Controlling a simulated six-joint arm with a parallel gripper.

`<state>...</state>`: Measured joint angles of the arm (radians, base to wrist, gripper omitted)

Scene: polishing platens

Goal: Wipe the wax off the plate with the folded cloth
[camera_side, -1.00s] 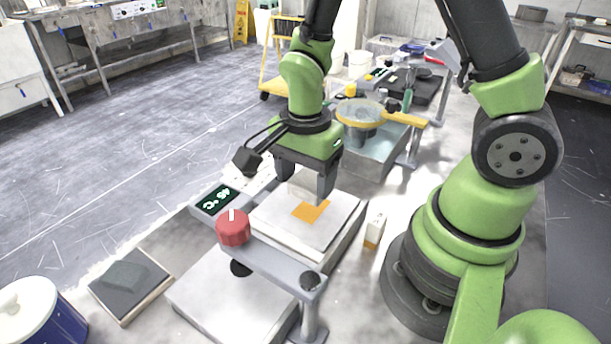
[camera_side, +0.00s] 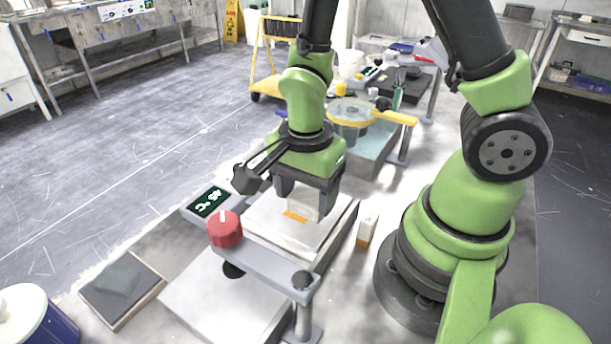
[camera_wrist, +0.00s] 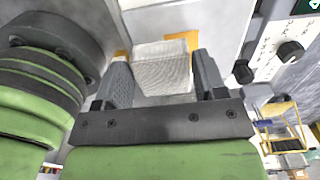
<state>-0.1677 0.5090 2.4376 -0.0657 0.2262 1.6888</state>
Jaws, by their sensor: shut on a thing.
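The plate (camera_side: 262,214) is a pale, square slab on a block in the side view; its light surface also fills the top of the wrist view (camera_wrist: 150,18). The orange wax (camera_side: 295,216) shows as a thin strip on it, beside the cloth. In the wrist view orange wax (camera_wrist: 184,38) shows past the cloth's far edge and by one finger. My gripper (camera_side: 305,197) is above the plate, shut on the folded white cloth (camera_wrist: 163,66), which sits between both fingers. The cloth's lower edge is at or very near the plate; contact is hard to tell.
A red knob (camera_side: 225,230) on a grey bar stands in front of the plate. A lit display (camera_side: 208,202) is left of it. A small white-and-orange block (camera_side: 367,230) stands to the right. A dark pad (camera_side: 122,290) lies front left. A basin (camera_side: 373,157) is behind.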

